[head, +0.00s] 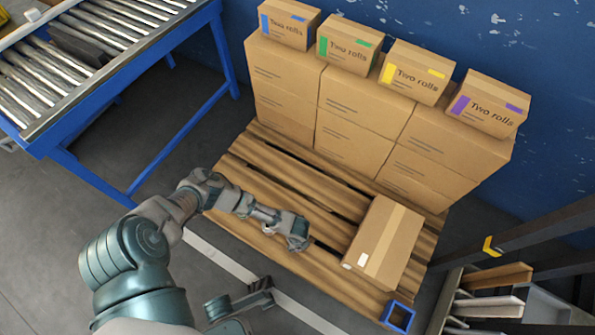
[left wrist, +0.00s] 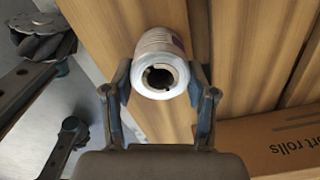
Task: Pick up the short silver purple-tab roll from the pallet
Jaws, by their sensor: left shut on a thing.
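The short silver roll (left wrist: 160,65) shows in the left wrist view, its hollow end facing the camera. A small dark purplish mark shows on its upper side; I cannot read it as a tab. My left gripper (left wrist: 160,95) is shut on the roll, with one finger on each side. In the head view my left gripper (head: 297,238) is over the wooden pallet (head: 260,185), left of a carton, and the roll is hidden there. I cannot tell whether the roll touches the boards.
A closed carton (head: 383,245) lies on the pallet's right part; its printed side (left wrist: 285,145) shows in the left wrist view. Stacked cartons (head: 350,110) line the back, topped by several "Two rolls" boxes (head: 347,45). A roller conveyor (head: 110,60) stands left. A blue square frame (head: 398,316) sits front right.

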